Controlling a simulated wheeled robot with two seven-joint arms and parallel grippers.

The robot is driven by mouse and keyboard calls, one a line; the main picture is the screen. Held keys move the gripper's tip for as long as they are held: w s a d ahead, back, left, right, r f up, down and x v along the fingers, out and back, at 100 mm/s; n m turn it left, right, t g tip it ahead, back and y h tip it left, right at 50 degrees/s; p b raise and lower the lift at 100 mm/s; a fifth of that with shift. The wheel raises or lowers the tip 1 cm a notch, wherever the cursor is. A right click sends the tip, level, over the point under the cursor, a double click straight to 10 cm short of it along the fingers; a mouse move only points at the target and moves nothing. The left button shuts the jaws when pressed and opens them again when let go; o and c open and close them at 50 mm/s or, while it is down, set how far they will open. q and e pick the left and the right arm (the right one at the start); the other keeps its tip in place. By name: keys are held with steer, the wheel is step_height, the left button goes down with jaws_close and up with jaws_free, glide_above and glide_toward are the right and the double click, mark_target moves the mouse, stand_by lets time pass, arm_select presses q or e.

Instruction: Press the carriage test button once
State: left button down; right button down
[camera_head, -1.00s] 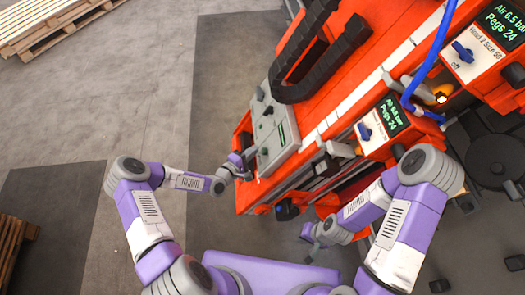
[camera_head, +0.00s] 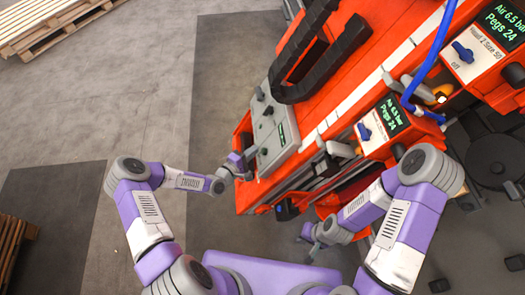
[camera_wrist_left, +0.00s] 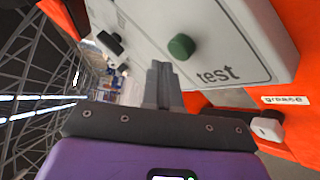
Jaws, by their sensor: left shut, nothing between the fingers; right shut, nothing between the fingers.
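The test button is a round dark green knob (camera_wrist_left: 181,46) on a pale grey control panel (camera_wrist_left: 235,30), with the word "test" printed beside it. The same panel (camera_head: 282,150) is on the side of the red machine in the head view. My left gripper (camera_wrist_left: 163,72) is shut and empty, its fingertips close below and left of the green button in the left wrist view. I cannot tell whether they touch it. In the head view my left gripper (camera_head: 247,158) is at the panel's lower left edge. My right gripper (camera_head: 311,252) is shut and empty, low beside the machine.
A black knob (camera_wrist_left: 110,42) is further along the same panel. A white block (camera_wrist_left: 267,129) and a "grease" label (camera_wrist_left: 286,100) are on the red machine nearby. Black cable chain (camera_head: 335,62) and blue hose (camera_head: 432,55) lie over the machine.

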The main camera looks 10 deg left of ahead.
stand_by(0.4)
arm_select(q)
steer(key=shift+w+d+f+b, duration=0.15)
steer(key=shift+d+f+b, duration=0.05)
steer(key=shift+d+b, duration=0.25)
steer(key=shift+w+d+f+b, duration=0.1)
steer(key=shift+d+f+b, duration=0.15)
steer(key=shift+d+b, duration=0.15)
stand_by(0.7)
steer(key=shift+a, duration=0.1)
steer(key=shift+s+a+r, duration=0.25)
steer(key=shift+a+r, duration=0.2)
steer(key=shift+a, duration=0.25)
steer(key=shift+a, duration=0.1)
steer(key=a+r, duration=0.1)
steer(key=a, duration=0.1)
steer(key=s+a+r, duration=0.1)
steer(key=a, duration=0.1)
steer(key=shift+s+r, duration=0.1)
steer(key=shift+r, duration=0.1)
stand_by(1.0)
